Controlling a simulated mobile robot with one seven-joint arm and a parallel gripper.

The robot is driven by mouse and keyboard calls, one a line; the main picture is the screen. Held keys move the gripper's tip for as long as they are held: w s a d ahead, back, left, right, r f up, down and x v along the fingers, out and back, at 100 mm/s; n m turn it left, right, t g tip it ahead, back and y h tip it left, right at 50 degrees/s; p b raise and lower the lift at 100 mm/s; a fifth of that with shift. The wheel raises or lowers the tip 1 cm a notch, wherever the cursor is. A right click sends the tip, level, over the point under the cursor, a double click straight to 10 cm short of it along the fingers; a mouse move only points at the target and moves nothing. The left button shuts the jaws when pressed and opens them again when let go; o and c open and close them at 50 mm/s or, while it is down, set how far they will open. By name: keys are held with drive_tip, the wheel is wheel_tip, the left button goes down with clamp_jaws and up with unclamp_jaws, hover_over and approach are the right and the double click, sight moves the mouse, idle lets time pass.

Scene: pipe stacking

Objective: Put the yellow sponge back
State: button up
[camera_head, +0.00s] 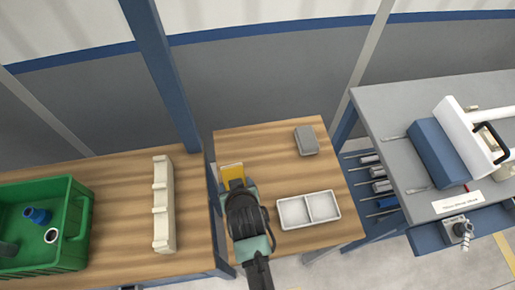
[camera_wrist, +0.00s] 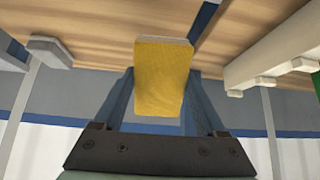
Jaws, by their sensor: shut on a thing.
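The yellow sponge (camera_head: 231,172) is at the left edge of the middle wooden table (camera_head: 270,150) in the head view. My gripper (camera_head: 236,184) is shut on it, with the arm reaching in from the front. In the wrist view the yellow sponge (camera_wrist: 162,80) fills the middle, its broad yellow face towards the camera and a pale strip along its top end. I cannot tell whether the sponge touches the table.
A white two-part tray (camera_head: 308,209), empty, lies right of my gripper. A grey block (camera_head: 306,140) lies behind it. A cream rack (camera_head: 163,205) and a green crate (camera_head: 75,238) with blue pipe pieces stand on the left table. A grey bench (camera_head: 385,115) is at right.

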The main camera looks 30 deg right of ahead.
drive_tip(key=s+g, duration=0.1)
drive_tip(key=s+d+g, duration=0.1)
drive_tip(key=g, duration=0.1)
drive_tip(key=s+d+f+g, duration=0.1)
drive_tip(key=shift+s+g+y+b, duration=0.15)
drive_tip(key=shift+g+y+b, duration=0.15)
drive_tip(key=shift+y+b, duration=0.1)
drive_tip(key=s+r+g, duration=0.1)
drive_tip(key=s+g, duration=0.2)
drive_tip(key=s, duration=0.3)
drive_tip(key=shift+m+y, duration=0.4)
drive_tip(key=f, duration=0.9)
drive_tip(key=shift+w+d+f+b, duration=0.1)
drive_tip(key=shift+w+f+b, duration=0.1)
drive_tip(key=shift+b, duration=0.15)
drive_tip(key=o, duration=1.1)
drive_tip(key=shift+o, duration=0.2)
drive_tip(key=shift+r, duration=0.1)
wheel_tip(320, 180, up, 12)
